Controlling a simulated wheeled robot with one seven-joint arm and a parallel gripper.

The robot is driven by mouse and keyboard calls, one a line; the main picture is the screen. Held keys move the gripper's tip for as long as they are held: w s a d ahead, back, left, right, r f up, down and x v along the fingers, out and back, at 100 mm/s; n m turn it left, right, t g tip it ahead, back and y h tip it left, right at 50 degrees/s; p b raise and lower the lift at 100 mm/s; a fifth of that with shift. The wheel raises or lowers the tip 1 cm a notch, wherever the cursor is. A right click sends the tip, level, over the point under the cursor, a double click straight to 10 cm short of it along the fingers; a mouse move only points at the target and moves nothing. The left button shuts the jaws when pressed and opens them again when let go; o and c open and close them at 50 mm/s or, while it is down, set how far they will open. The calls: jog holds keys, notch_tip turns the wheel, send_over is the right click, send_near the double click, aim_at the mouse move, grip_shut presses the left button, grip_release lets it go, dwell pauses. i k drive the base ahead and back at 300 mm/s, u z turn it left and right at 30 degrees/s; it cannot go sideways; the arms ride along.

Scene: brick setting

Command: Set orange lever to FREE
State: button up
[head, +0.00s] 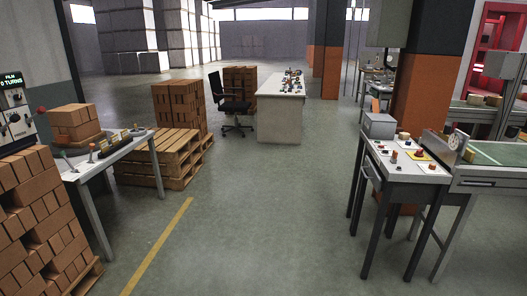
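I cannot make out the orange lever for certain or read any FREE mark. A left table (112,154) carries small upright levers or knobs (91,152) and small dark and yellow labels; its parts are too small to tell apart. A right table (408,172) carries several small red, orange and dark controls, with a red button (418,152) on a yellow plate and a grey box (379,125) at its back. My gripper is not in view.
A wide clear floor (255,215) runs between the two tables, with a yellow line (160,245) at left. Brick stacks (45,225) stand front left. Pallets (160,160), an office chair (232,105) and a white counter (281,120) stand further back. An orange-based pillar (420,95) rises behind the right table.

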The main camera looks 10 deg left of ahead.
aim_at(91, 146)
jog(key=u, duration=0.1)
jog(key=i, duration=1.1)
jog(key=u, duration=0.5)
jog(key=i, duration=1.2)
jog(key=u, duration=1)
jog(key=i, duration=1.3)
jog(key=u, duration=0.45)
